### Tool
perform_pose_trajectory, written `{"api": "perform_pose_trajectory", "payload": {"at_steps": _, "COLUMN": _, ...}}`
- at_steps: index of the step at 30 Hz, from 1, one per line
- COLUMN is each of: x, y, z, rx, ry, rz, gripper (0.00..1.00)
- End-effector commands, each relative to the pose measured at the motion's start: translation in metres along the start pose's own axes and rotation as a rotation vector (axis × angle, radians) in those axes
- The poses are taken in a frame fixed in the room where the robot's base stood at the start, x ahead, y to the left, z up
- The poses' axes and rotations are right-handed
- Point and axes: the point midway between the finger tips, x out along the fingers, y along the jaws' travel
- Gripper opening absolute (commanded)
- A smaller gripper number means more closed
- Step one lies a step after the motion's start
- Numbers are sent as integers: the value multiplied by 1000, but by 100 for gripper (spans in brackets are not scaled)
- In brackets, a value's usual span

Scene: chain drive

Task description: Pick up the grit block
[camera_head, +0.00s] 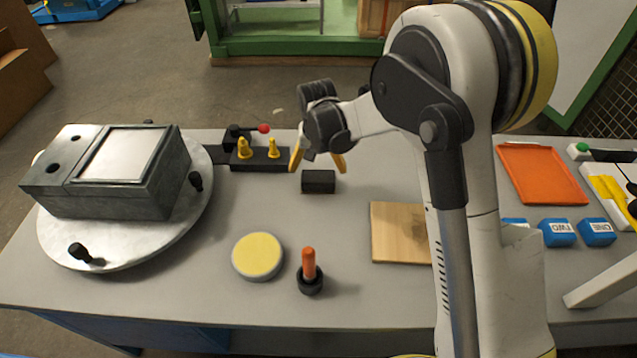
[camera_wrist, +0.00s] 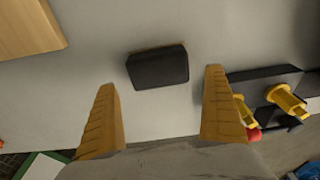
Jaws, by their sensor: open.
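The grit block is a small dark block (camera_head: 318,181) lying on the grey table, right of the black fixture with yellow pegs. In the wrist view the grit block (camera_wrist: 158,67) lies ahead of my fingertips, roughly between their lines, with a thin tan edge along its far side. My gripper (camera_head: 318,163) is open, its two yellow fingers above and just behind the block in the head view. The fingers also show in the wrist view (camera_wrist: 160,85), spread apart with nothing between them. I see no contact with the block.
The black fixture with yellow pegs and a red knob (camera_head: 260,160) stands close left of my gripper. A metal box on a round plate (camera_head: 125,170) stands left.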

Motion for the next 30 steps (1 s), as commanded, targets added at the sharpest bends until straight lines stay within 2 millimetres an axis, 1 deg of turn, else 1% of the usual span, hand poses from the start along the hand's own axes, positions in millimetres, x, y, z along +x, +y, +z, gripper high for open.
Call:
{"api": "perform_pose_trajectory", "payload": {"at_steps": 6, "x": 34, "y": 2, "z": 3, "rx": 0, "ry": 0, "rz": 0, "gripper": 100}}
{"api": "perform_pose_trajectory", "payload": {"at_steps": 9, "x": 46, "y": 2, "z": 2, "rx": 0, "ry": 1, "rz": 0, "gripper": 100}}
{"api": "perform_pose_trajectory", "payload": {"at_steps": 11, "x": 48, "y": 2, "z": 2, "rx": 0, "ry": 1, "rz": 0, "gripper": 100}}
{"api": "perform_pose_trajectory", "payload": {"at_steps": 16, "x": 47, "y": 2, "z": 2, "rx": 0, "ry": 1, "rz": 0, "gripper": 100}}
{"api": "perform_pose_trajectory", "payload": {"at_steps": 17, "x": 47, "y": 2, "z": 2, "rx": 0, "ry": 1, "rz": 0, "gripper": 94}}
{"api": "perform_pose_trajectory", "payload": {"at_steps": 18, "x": 47, "y": 2, "z": 2, "rx": 0, "ry": 1, "rz": 0, "gripper": 82}}
{"api": "perform_pose_trajectory", "payload": {"at_steps": 20, "x": 47, "y": 2, "z": 2, "rx": 0, "ry": 1, "rz": 0, "gripper": 63}}
{"api": "perform_pose_trajectory", "payload": {"at_steps": 21, "x": 47, "y": 2, "z": 2, "rx": 0, "ry": 1, "rz": 0, "gripper": 51}}
{"api": "perform_pose_trajectory", "payload": {"at_steps": 22, "x": 47, "y": 2, "z": 2, "rx": 0, "ry": 1, "rz": 0, "gripper": 50}}
{"api": "perform_pose_trajectory", "payload": {"at_steps": 30, "x": 47, "y": 2, "z": 2, "rx": 0, "ry": 1, "rz": 0, "gripper": 49}}
